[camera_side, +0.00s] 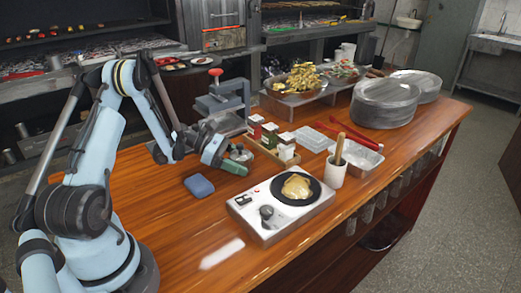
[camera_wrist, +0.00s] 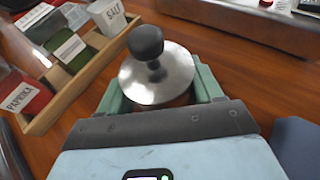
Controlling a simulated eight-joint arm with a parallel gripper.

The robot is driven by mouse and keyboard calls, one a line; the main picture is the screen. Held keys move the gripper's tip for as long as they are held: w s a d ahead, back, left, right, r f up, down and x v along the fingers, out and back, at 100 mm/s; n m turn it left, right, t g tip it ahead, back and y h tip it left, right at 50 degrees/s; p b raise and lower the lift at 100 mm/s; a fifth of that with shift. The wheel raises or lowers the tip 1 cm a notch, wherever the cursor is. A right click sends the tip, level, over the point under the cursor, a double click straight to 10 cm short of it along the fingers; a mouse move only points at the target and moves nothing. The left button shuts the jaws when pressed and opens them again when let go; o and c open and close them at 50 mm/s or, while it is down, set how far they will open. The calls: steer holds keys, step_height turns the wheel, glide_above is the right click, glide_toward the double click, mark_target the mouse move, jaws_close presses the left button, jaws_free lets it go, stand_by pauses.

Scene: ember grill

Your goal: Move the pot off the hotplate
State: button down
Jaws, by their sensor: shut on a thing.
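The hotplate (camera_side: 250,222) is a white box with a dark knob. Its round black plate bears a pale golden lump (camera_side: 297,186). In the wrist view, a round shiny lid with a black knob (camera_wrist: 147,42), which looks like the pot (camera_wrist: 150,82), sits between my green fingers. My gripper (camera_wrist: 158,90) is shut on it. In the side view, my gripper (camera_side: 236,167) is low over the table, left of and behind the hotplate. The pot is mostly hidden there; I cannot tell whether it touches the table.
A wooden spice rack (camera_side: 264,150) stands just behind my gripper. A blue block (camera_side: 199,186) lies in front of it. A white utensil cup (camera_side: 336,172) stands right of the hotplate. Stacked plates (camera_side: 385,103) are farther back. The table's front left is clear.

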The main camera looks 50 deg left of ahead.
steer(key=shift+f, duration=0.1)
steer(key=shift+c, duration=0.8)
jaws_free()
